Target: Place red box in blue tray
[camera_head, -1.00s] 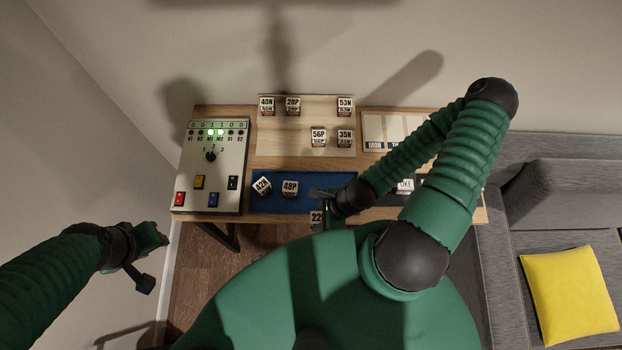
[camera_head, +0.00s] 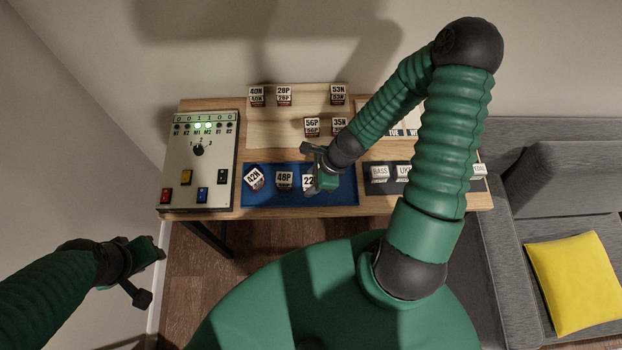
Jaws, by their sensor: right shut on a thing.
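The blue tray (camera_head: 340,196) lies at the front middle of the table. Two white-topped boxes, marked 42N (camera_head: 254,178) and 48P (camera_head: 285,180), are in it; 42N is turned askew. My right gripper (camera_head: 314,174) is shut on a box whose label begins with 22 (camera_head: 308,183), at the tray's middle right. The gripper partly hides this box; I cannot tell its side colour or whether it touches the tray. My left gripper (camera_head: 150,270) is open and empty, off the table at the lower left.
A wooden board (camera_head: 285,125) behind the tray bears several labelled boxes, some with reddish fronts. A control panel (camera_head: 212,150) with green lights stands left. A dark tray (camera_head: 388,188) with labelled blocks lies right. A grey sofa is beyond the table's right end.

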